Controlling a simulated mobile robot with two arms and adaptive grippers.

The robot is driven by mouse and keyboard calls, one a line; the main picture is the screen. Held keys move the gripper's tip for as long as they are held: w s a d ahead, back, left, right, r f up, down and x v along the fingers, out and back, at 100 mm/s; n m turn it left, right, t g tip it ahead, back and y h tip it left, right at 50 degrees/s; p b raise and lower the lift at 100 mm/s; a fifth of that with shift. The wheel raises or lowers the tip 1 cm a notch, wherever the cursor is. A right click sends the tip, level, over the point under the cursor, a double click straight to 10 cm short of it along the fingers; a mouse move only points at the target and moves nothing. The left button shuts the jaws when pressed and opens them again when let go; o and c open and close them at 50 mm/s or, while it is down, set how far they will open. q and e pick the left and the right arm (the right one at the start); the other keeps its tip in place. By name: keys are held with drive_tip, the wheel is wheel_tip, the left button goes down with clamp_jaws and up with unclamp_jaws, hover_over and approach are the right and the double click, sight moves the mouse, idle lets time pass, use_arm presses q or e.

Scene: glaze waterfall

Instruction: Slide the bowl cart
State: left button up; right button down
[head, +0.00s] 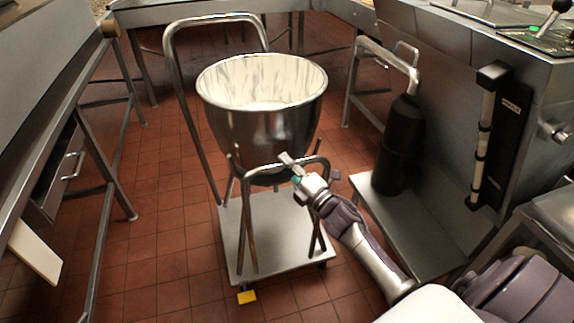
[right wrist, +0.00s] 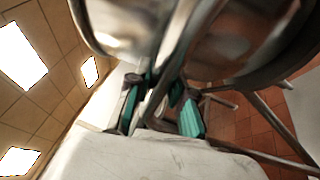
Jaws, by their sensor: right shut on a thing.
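The bowl cart (head: 272,235) stands on the tiled floor in the middle of the head view. It has a flat metal platform, a tall push handle at the back left and a bent-tube frame in front. A large steel bowl (head: 262,130), white inside, sits upright in the frame. My right gripper (head: 292,168) is at the front of the frame, below the bowl. In the right wrist view its teal-padded fingers (right wrist: 158,98) are shut on a metal tube of the frame. The left gripper is not in view.
A black cylinder (head: 400,147) stands on a low metal shelf (head: 425,228) close to the cart's right. Metal tables and legs (head: 105,215) line the left side. Open red-tile floor (head: 165,250) lies left of the cart.

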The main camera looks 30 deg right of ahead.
drive_tip(key=shift+s, duration=0.1)
idle(0.3)
drive_tip(key=c, duration=1)
unclamp_jaws()
drive_tip(key=v, duration=1.2)
